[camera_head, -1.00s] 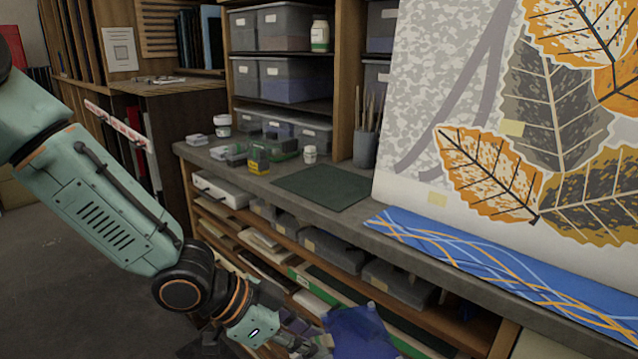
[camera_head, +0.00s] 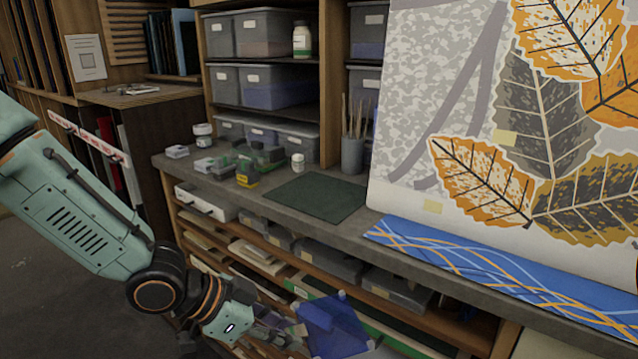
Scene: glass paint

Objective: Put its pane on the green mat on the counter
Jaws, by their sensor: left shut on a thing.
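The green mat (camera_head: 316,197) lies flat and bare on the grey counter (camera_head: 233,205), left of the large leaf picture. My left gripper (camera_head: 290,338) is low in the middle of the view, in front of the shelves under the counter. It is shut on a blue see-through pane (camera_head: 332,326), which it holds tilted, below the counter top and apart from the mat. The fingertips are partly hard to make out against the shelves. My right gripper is not in view.
Small jars and boxes, among them a yellow-labelled bottle (camera_head: 247,172) and a white jar (camera_head: 298,161), stand left of and behind the mat. A brush pot (camera_head: 352,155) stands behind it. The leaf picture (camera_head: 520,120) and a blue patterned strip (camera_head: 480,265) fill the right.

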